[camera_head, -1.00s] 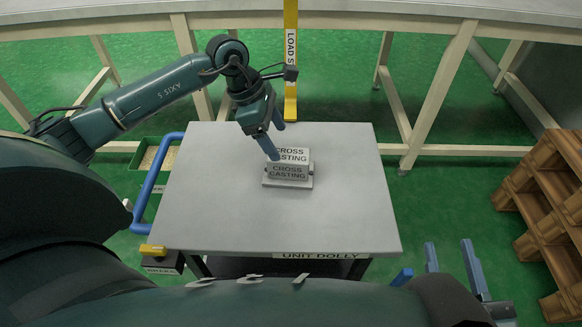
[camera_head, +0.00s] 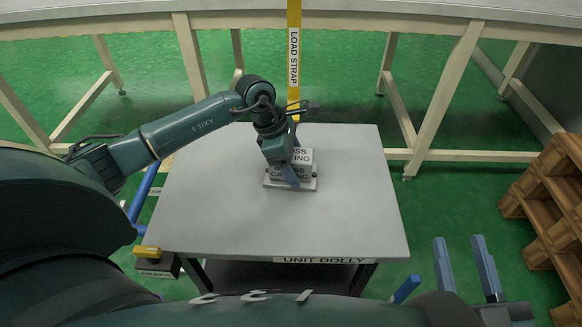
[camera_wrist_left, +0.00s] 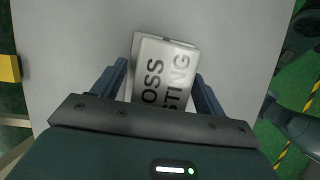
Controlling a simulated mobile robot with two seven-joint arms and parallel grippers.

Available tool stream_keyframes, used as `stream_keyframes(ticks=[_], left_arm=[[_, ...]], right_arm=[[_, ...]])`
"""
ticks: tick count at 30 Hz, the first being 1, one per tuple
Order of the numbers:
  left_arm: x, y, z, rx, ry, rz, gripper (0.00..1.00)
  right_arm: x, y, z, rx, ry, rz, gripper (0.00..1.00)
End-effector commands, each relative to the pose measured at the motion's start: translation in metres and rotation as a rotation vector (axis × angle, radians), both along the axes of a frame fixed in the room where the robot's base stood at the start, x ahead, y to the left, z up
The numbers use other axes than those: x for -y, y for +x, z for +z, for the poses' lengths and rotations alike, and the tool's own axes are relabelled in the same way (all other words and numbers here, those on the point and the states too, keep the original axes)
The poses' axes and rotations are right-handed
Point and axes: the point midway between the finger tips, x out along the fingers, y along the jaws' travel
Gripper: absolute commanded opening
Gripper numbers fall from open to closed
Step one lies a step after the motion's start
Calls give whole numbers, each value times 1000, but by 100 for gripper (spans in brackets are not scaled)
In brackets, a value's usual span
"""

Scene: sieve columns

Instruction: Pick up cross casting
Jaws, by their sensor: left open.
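The cross casting (camera_head: 306,171), a pale grey labelled block on a flat base, sits on the unit dolly (camera_head: 220,215) near the middle of its top. My left gripper (camera_head: 292,163) is open over the casting and hides part of its label in the head view. In the left wrist view the casting (camera_wrist_left: 163,75) lies between the two spread fingers of the left gripper (camera_wrist_left: 160,73), with a gap visible on each side. My right gripper (camera_head: 460,242) is open and empty, off the dolly's right front corner.
The dolly top around the casting is bare. A yellow load strap (camera_head: 294,60) hangs behind the dolly. Long tables (camera_head: 440,105) stand at the back. Wooden pallets (camera_head: 550,200) are stacked at the right. A blue handle (camera_head: 143,195) is at the dolly's left.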

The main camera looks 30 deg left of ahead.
Motion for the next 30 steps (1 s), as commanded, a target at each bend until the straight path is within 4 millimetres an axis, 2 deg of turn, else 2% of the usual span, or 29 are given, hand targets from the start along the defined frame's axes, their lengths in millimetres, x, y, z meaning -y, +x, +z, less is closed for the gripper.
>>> stream_keyframes(ticks=[23,30], left_arm=[[0,0,-4,1,0,0,73],[0,0,-4,1,0,0,56]], right_arm=[[1,-1,-8,-6,-7,-2,36],[1,-1,-8,-6,-7,-2,36]])
